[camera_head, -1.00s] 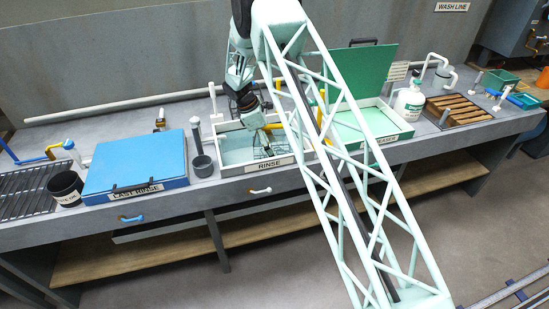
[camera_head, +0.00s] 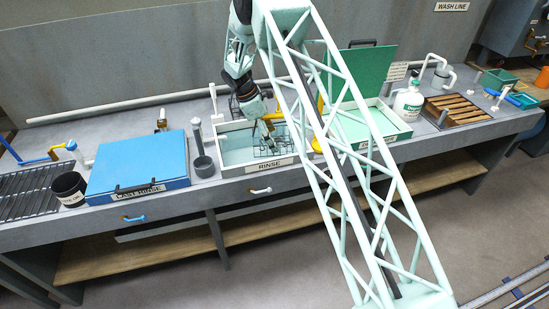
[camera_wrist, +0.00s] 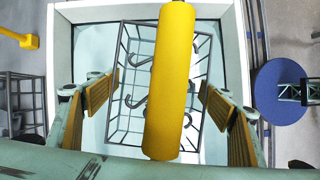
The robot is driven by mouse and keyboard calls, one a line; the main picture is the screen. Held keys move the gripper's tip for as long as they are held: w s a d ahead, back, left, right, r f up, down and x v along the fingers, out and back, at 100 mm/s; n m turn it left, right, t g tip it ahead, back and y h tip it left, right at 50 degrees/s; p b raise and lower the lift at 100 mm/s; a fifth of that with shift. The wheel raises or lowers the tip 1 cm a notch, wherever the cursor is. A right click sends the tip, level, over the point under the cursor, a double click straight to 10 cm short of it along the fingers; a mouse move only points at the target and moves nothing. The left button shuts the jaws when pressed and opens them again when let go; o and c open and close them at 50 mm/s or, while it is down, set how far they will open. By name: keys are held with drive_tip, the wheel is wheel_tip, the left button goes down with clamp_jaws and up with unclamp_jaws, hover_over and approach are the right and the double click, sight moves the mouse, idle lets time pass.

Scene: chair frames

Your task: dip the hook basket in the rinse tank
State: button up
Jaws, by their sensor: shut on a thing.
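The hook basket (camera_wrist: 130,105) is a dark wire basket with several S-shaped hooks inside and a thick yellow grip (camera_wrist: 168,90). My gripper (camera_wrist: 162,100) is shut on this grip, with its tan pads on either side. In the head view, my gripper (camera_head: 270,127) is over the right part of the rinse tank, and the basket (camera_head: 266,146) shows below it. The rinse tank (camera_head: 232,171) is an open white-walled tray with pale water and a RINSE label. In the wrist view, the basket lies inside the tank's rim (camera_wrist: 240,60). How deep it sits is unclear.
A tank with a raised green lid (camera_head: 365,75) is to the right. A dark wire rack (camera_head: 236,103) shows behind the rinse tank.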

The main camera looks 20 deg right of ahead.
drive_tip(key=shift+r+p, duration=2.1)
drive_tip(key=shift+r, duration=2.85)
drive_tip(key=shift+s, duration=0.1)
